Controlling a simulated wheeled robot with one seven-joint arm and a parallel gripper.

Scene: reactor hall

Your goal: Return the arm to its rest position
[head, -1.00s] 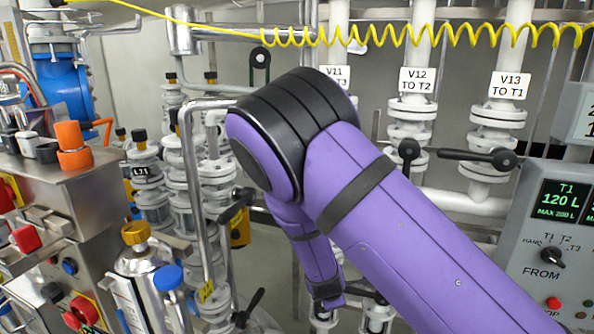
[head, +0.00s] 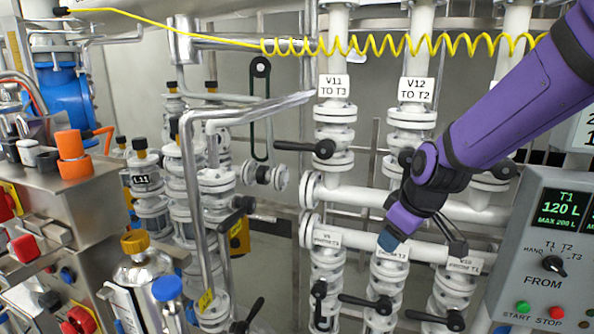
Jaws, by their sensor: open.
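My purple arm (head: 510,105) reaches in from the upper right. It bends at a black joint and its end hangs in front of the pipes below the V12 and V13 valves. My gripper (head: 421,242) is at this lower end, small and partly turned away. It is open, and nothing shows held in it. A dark bluish tip is at its left and a black part at its right. It overlaps the lower horizontal pipe (head: 345,243) in the picture; I cannot tell whether it touches.
White pipes carry valves with black handles, including the V11 handle (head: 303,147) and the lower middle handle (head: 365,303). A grey control box (head: 560,285) stands at right. A metal machine (head: 75,205) fills the left. A yellow coiled hose (head: 400,42) crosses the top.

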